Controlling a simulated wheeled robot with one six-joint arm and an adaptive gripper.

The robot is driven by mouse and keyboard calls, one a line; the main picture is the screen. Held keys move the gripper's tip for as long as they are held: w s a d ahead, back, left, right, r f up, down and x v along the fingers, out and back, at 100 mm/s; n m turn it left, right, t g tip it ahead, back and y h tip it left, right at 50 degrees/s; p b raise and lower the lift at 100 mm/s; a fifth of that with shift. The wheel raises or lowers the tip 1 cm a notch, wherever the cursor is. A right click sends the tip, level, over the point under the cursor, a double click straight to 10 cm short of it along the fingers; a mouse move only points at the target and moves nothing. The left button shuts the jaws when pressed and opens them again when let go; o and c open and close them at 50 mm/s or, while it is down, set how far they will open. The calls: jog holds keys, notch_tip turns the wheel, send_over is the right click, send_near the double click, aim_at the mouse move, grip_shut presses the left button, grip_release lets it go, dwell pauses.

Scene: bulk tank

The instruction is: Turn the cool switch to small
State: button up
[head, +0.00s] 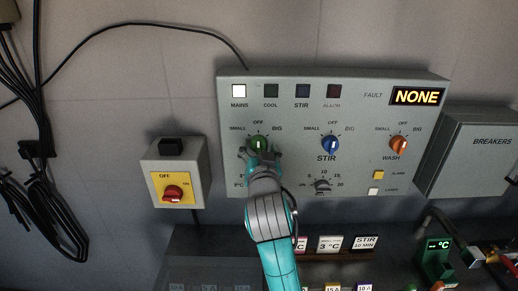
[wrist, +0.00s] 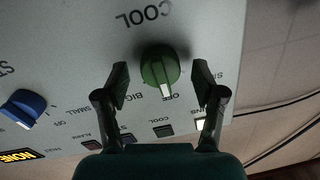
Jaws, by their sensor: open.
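The cool switch is a green knob (head: 258,142) at the left of the grey panel's knob row, with SMALL, OFF and BIG printed around it. In the wrist view, which is upside down, the green knob (wrist: 158,66) has its white pointer toward OFF. My gripper (head: 261,156) is in front of this knob and partly covers its lower side. In the wrist view my gripper (wrist: 162,84) is open, with one finger on each side of the knob. A gap shows between each finger and the knob; contact is not visible.
The blue STIR knob (head: 330,145) and orange WASH knob (head: 398,145) are to the right on the same panel (head: 290,112). The timer dial (head: 322,185) is below. A red-handled switch box (head: 173,178) hangs to the left. The fault display (head: 417,96) reads NONE; the MAINS lamp (head: 239,91) is lit.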

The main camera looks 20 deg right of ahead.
jog(key=shift+w, duration=0.15)
jog(key=c, duration=1.2)
jog(key=shift+o, duration=0.2)
jog(key=n, duration=0.5)
jog(key=shift+r, duration=0.1)
jog(key=shift+n+g, duration=0.3)
jog(key=shift+n, duration=2)
